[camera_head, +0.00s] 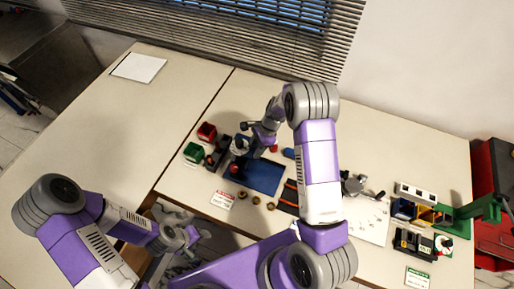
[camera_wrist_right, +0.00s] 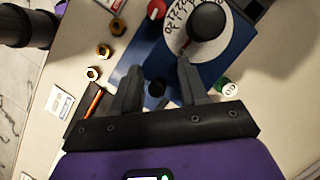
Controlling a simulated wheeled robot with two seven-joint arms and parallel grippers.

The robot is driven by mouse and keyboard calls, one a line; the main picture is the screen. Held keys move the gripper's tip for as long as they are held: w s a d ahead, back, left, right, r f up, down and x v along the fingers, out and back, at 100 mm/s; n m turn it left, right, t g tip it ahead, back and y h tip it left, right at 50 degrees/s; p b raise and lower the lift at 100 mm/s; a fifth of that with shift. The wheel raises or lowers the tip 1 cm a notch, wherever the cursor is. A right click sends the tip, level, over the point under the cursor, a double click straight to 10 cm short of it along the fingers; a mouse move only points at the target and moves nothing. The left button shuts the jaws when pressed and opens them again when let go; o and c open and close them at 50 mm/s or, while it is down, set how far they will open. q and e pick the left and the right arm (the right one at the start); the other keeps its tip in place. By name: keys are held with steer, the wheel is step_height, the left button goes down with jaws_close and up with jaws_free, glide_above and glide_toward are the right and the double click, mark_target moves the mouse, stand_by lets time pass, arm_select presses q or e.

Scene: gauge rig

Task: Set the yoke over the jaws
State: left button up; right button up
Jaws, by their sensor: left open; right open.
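I cannot tell for certain which part is the yoke or which are the jaws. In the right wrist view a white dial with a black knob (camera_wrist_right: 208,22) stands over a blue mat (camera_wrist_right: 235,45). The blue mat also shows in the head view (camera_head: 262,178). My right gripper (camera_wrist_right: 158,78) is open over the mat, just short of the dial, with nothing clasped. A small dark round piece (camera_wrist_right: 155,88) shows between its fingers; contact cannot be told. In the head view my right forearm hides part of the bench. My left gripper (camera_head: 196,238) is open and empty near the bench's front edge.
Brass nuts (camera_wrist_right: 103,51) lie beside the mat. Red (camera_head: 207,131) and green (camera_head: 194,152) bins stand left of it. A green press-like fixture (camera_head: 470,212) and black block (camera_head: 413,243) stand at the right. The left table (camera_head: 110,125) is mostly clear.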

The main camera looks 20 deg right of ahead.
steer(key=shift+s+d, duration=0.1)
steer(key=shift+d, duration=0.05)
steer(key=shift+r, duration=0.1)
steer(key=v, duration=0.7)
steer(key=shift+r, duration=0.1)
stand_by(0.4)
